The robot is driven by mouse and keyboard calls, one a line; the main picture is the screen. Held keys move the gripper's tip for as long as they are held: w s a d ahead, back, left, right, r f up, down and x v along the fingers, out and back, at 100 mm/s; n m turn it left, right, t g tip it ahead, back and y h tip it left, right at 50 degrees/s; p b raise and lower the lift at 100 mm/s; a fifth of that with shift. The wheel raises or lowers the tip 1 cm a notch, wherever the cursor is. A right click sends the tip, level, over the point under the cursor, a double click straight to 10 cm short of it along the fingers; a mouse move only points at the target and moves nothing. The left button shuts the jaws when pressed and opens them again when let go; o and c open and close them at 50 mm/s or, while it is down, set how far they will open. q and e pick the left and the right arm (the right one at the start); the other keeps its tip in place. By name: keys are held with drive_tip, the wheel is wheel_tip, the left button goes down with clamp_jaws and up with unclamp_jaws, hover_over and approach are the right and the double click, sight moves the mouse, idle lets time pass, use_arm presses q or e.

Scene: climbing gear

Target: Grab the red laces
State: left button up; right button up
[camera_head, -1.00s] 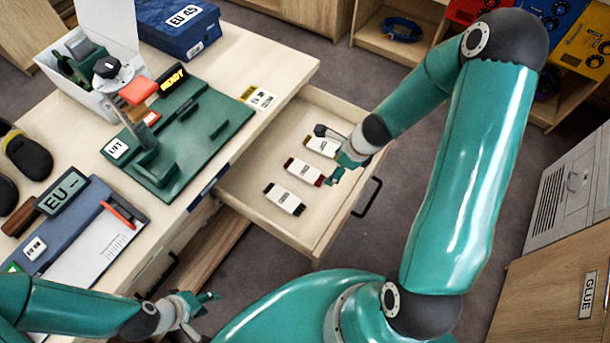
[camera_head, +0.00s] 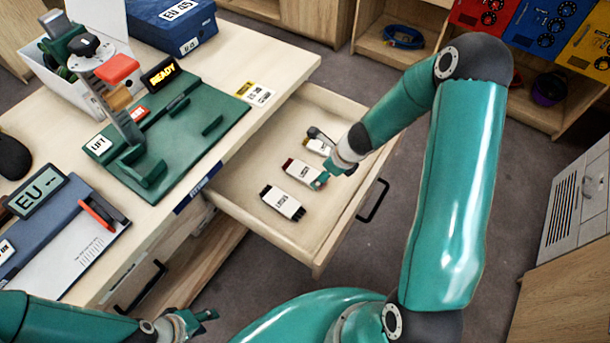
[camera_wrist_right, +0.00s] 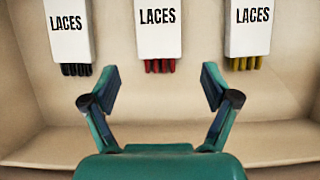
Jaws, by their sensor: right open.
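The red laces (camera_wrist_right: 160,66) stick out of a white sleeve marked LACES (camera_wrist_right: 158,27), lying in the open drawer (camera_head: 240,191). In the head view this pack (camera_head: 300,171) is the middle one of three. My right gripper (camera_wrist_right: 159,86) is open and empty, its two fingers spread either side of the red ends and a little short of them in the wrist view.
A black laces pack (camera_head: 283,202) and a yellow laces pack (camera_head: 319,147) flank the red one. A green fixture with a lift post (camera_head: 165,140) and a blue box (camera_head: 175,22) stand on the bench.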

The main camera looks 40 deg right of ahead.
sight(304, 174)
drive_tip(key=b+x, duration=0.2)
drive_tip(key=x, duration=0.2)
drive_tip(key=shift+w+a+f+b, duration=0.1)
drive_tip(key=shift+w+f+b, duration=0.1)
drive_tip(key=shift+f+b, duration=0.15)
drive_tip(key=shift+r, duration=0.1)
drive_tip(key=c, duration=1)
